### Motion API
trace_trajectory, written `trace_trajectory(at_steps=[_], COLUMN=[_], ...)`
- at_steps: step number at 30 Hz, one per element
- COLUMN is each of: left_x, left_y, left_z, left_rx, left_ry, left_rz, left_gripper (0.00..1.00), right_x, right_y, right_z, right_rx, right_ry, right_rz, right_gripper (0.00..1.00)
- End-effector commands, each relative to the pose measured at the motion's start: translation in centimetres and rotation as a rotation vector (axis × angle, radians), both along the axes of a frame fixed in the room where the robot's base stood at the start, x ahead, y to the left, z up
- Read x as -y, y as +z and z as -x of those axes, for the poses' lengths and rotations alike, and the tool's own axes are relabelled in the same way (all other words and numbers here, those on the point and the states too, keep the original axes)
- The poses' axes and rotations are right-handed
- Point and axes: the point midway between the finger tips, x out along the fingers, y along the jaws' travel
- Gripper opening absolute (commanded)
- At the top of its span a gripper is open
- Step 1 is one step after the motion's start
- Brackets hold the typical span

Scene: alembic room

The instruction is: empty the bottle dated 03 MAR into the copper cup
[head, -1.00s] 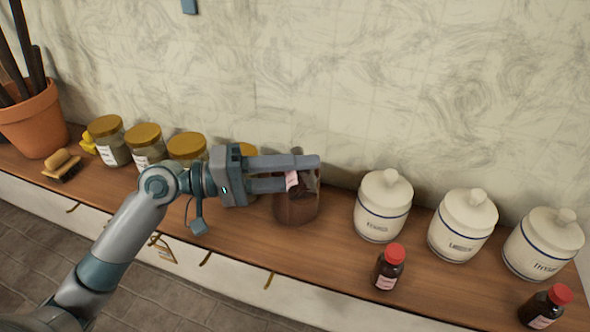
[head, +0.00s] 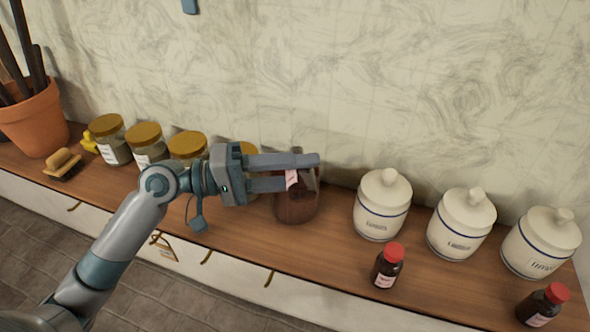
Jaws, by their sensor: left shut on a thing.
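My left gripper (head: 305,172) reaches in from the left and is shut on a small dark bottle, mostly hidden by the fingers. Its pinkish label (head: 292,179) shows between them, too small to read. A reddish-brown vessel (head: 296,208) stands on the shelf just below and behind the fingers. I cannot tell whether it is the copper cup, or whether the held bottle is tilted or touches it. Two dark bottles with red caps and pink labels stand upright, one right of centre (head: 386,268) and one at the lower right (head: 542,306). Their dates are unreadable. My right gripper is not in view.
Three white lidded canisters (head: 382,208) stand along the wall at the right. Several glass jars with gold lids (head: 111,142), a brush (head: 63,164) and a terracotta pot (head: 35,120) are at the left. The wooden shelf (head: 330,265) is clear in front.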

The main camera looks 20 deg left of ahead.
Motion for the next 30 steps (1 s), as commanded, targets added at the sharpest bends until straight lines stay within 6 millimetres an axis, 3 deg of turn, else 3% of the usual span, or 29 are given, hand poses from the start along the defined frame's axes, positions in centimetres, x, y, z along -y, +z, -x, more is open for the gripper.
trace_trajectory(at_steps=[30], left_x=[0.0], left_y=[0.5], left_z=[-0.1], left_rx=[-0.066], left_ry=[0.001], left_rz=[0.029], left_gripper=[0.12], right_x=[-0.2], right_y=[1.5], right_z=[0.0], right_rx=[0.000], right_ry=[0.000], right_rz=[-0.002], right_gripper=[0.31])
